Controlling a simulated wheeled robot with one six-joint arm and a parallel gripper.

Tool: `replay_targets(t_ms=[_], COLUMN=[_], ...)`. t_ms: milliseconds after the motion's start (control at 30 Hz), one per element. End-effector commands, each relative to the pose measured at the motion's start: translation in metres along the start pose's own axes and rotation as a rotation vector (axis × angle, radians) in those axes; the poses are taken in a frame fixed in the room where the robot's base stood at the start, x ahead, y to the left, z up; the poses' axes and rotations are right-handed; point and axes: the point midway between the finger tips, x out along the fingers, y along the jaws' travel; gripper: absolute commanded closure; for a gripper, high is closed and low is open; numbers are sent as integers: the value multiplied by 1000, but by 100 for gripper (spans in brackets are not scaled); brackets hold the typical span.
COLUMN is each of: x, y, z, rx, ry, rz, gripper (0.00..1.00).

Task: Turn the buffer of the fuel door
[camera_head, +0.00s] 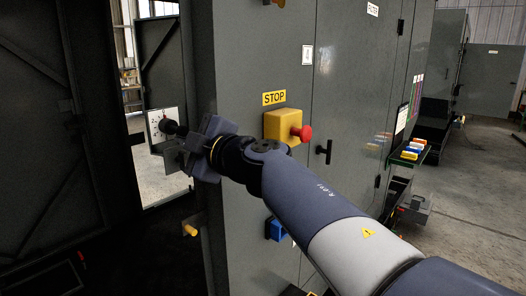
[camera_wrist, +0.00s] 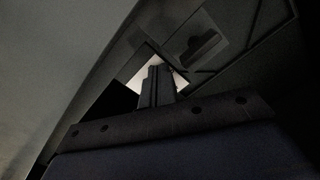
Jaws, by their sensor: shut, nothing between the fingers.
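My gripper (camera_head: 166,150) reaches left past the edge of the grey cabinet, in front of the bright door opening. In the wrist view its fingers (camera_wrist: 158,86) are together with nothing between them. A small yellow cylinder (camera_head: 190,230) sticks out at the cabinet's left edge, below my gripper and apart from it. I cannot tell whether it is the buffer. A dark grey door (camera_head: 60,130) stands open at the left. No label marks it as the fuel door.
A yellow box (camera_head: 279,126) with a red stop button (camera_head: 302,133) sits close behind my arm. A blue fitting (camera_head: 276,229) is below it. A black handle (camera_head: 324,152) is on the cabinet front. Open floor (camera_head: 470,190) lies to the right.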

Motion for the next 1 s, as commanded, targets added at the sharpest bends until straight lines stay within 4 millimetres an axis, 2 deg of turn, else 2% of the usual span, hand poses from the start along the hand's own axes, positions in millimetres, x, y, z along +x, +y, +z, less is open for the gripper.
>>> replay_targets(t_ms=[1000], x=[0], y=[3], z=[-6], rx=[0], ry=[2], rz=[0], gripper=[100])
